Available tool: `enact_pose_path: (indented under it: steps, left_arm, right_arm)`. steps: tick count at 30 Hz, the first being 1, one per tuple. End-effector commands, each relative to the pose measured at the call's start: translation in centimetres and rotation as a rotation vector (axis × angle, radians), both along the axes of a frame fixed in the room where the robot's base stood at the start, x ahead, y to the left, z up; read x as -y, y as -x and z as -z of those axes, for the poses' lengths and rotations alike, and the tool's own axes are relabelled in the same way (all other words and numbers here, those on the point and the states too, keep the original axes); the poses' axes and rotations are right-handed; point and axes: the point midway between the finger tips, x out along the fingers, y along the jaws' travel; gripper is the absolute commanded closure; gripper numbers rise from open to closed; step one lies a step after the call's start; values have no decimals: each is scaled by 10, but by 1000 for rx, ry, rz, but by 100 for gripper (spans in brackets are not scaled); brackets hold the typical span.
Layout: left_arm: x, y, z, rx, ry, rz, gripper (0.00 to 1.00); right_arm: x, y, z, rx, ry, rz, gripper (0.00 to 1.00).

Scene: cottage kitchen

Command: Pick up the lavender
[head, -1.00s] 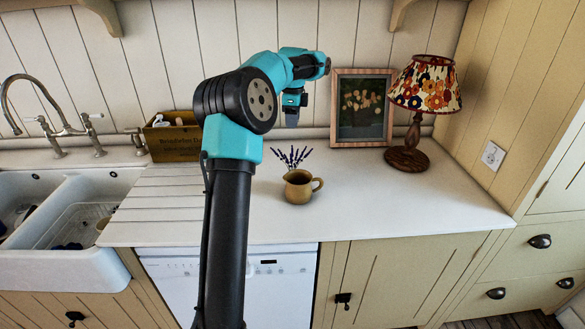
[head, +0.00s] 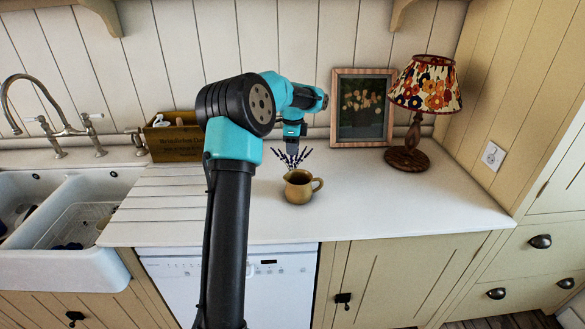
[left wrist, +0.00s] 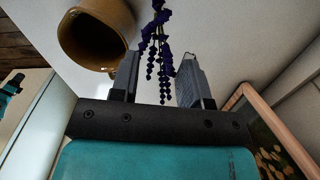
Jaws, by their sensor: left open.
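In the head view my left gripper (head: 292,150) is at the top of the lavender, above and behind the jug, and partly covers the stems. In the left wrist view the purple lavender heads (left wrist: 162,62) hang between the two spread fingers of my left gripper (left wrist: 160,85). The jug (left wrist: 95,35) is at the upper left there, just beyond the left finger. I cannot tell whether a finger touches the stems. My right gripper does not show.
A framed picture (head: 362,110) and a lamp with a flowered shade (head: 426,85) stand behind and right. A wooden box (head: 175,142) is at the back left, beside the sink (head: 60,235). The worktop right of the jug is clear.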

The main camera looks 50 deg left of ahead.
Motion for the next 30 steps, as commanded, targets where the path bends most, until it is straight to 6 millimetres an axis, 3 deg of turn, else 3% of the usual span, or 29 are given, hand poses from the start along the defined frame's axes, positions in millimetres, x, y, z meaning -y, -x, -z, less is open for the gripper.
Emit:
enact_pose_path:
  steps: [5,15,30]
  left_arm:
    - [0,1,10,-2,0,0,58]
    - [2,4,50,-1,2,0,58]
    - [2,3,52,0,2,0,58]
  right_arm:
    - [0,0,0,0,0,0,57]
    - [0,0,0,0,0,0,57]
    - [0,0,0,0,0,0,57]
